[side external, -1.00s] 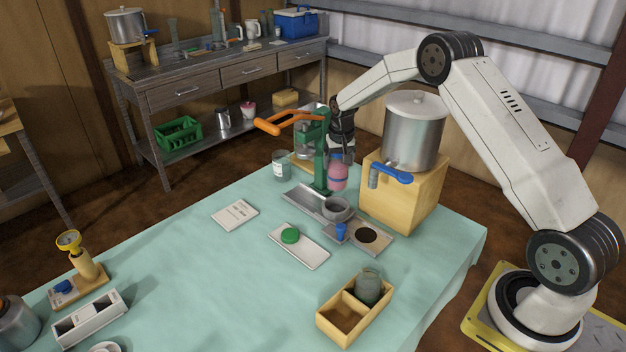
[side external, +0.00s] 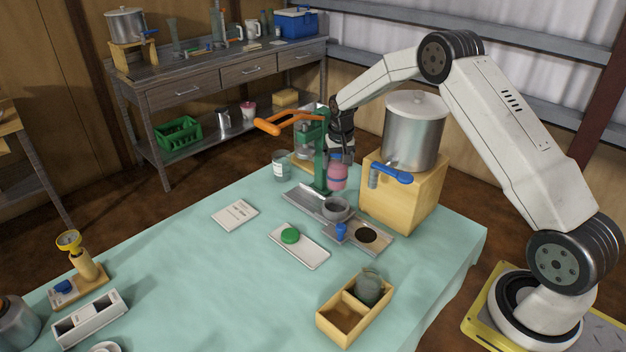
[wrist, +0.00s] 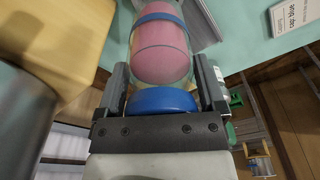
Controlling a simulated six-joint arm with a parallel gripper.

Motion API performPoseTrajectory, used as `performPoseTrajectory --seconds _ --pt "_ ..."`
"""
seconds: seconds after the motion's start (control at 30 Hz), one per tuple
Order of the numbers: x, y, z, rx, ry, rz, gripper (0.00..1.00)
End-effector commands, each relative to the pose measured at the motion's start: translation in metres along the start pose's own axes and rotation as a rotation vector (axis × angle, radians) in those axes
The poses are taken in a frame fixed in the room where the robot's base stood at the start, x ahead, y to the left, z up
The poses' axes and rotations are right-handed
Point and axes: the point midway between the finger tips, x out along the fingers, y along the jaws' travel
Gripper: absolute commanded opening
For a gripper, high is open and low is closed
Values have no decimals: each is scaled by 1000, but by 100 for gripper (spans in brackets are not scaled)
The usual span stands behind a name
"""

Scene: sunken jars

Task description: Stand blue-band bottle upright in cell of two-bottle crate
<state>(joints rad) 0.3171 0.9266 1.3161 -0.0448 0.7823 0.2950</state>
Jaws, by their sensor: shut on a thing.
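The blue-band bottle (side external: 337,178) holds pink contents and has a blue band and a blue cap; it hangs upright above the metal drip tray (side external: 296,196). My gripper (side external: 341,155) is shut on it near the top. In the wrist view, the bottle (wrist: 161,50) lies between the two fingers, with its blue cap close to the palm. The two-bottle crate (side external: 326,326) is wooden and stands at the table's front right. Its rear cell holds a grey-green jar (side external: 368,287); its front cell is empty.
A steel urn (side external: 413,130) with a blue tap stands on a wooden block (side external: 407,200), close right of the bottle. A green press (side external: 322,150) with an orange handle is close left. A grey ring (side external: 335,209) and a tray with a green lid (side external: 290,236) lie below.

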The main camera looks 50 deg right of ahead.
Motion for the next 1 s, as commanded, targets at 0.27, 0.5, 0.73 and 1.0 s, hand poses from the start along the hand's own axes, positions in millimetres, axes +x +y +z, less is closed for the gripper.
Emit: performPoseTrajectory --seconds 0.27,0.5,0.73,1.0 --pt "-1 -20 21 -59 2 -7 2" --pt "0 -48 60 -154 0 -18 2" --pt "-1 -71 106 -257 1 -31 2" --pt "-3 -90 162 -376 1 -45 2"
